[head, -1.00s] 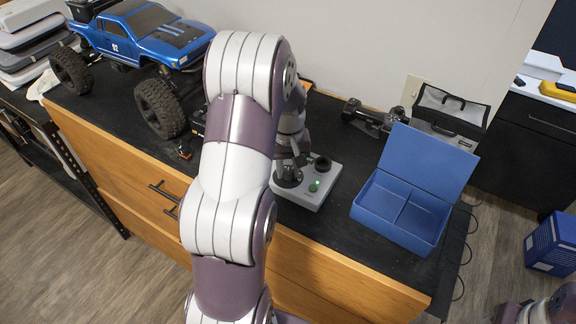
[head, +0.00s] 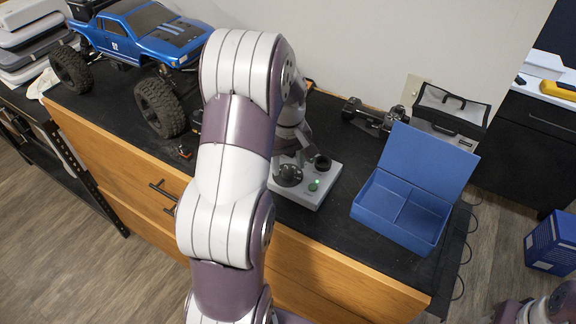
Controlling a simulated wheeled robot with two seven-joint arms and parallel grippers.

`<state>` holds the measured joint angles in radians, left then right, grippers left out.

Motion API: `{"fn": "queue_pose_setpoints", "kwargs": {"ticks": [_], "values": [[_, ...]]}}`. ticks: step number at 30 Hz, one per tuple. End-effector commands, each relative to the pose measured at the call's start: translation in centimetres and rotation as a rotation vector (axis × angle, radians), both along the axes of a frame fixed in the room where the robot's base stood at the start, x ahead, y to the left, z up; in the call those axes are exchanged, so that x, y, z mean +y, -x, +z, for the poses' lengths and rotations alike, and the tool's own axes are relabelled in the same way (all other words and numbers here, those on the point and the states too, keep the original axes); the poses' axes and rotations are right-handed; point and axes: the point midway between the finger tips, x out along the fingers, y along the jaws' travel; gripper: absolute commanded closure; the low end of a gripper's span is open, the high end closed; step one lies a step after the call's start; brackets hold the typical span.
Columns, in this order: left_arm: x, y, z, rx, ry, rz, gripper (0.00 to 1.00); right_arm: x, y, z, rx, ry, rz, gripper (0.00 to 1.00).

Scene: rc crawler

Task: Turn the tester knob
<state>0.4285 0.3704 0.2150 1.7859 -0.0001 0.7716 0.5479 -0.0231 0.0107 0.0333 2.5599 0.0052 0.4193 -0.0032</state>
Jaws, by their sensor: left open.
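The tester (head: 318,195) is a light grey box on the black bench top. It has a black round knob (head: 288,175) at its left, a dark round socket (head: 322,163) at the back and a green light (head: 313,186) in front. My left arm rises in front of it, and its far part comes down behind the elbow. My left gripper (head: 299,157) is open just above and behind the knob, partly hidden by my arm. I cannot tell whether it touches the knob. My right gripper is out of view.
A blue RC crawler (head: 150,38) stands at the back left. An open blue box (head: 402,209) sits right of the tester. Behind it are a dark axle-like part (head: 372,118) and a grey-black case (head: 447,118).

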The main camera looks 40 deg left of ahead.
Motion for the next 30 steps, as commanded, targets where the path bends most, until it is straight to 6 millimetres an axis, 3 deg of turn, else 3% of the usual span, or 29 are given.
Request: {"fn": "queue_pose_setpoints", "kwargs": {"ticks": [4,6,7,10,15,30], "values": [[0.1,-0.1,4.0,-0.009,-0.004,0.0,0.44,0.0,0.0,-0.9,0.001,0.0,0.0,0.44],[0.0,-0.1,6.4,-0.007,-0.003,0.0,0.44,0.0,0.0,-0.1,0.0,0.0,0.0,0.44],[0.0,-0.1,7.9,-0.005,-0.002,0.0,0.44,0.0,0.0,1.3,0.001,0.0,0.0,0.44],[0.0,0.0,10.1,-0.001,0.0,0.0,0.44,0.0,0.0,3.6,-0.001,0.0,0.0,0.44],[0.0,0.0,11.2,-0.002,-0.001,0.0,0.44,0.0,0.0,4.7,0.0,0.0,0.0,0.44],[0.0,0.0,11.0,-0.002,-0.001,0.0,0.44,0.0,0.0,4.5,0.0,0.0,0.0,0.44]]}}
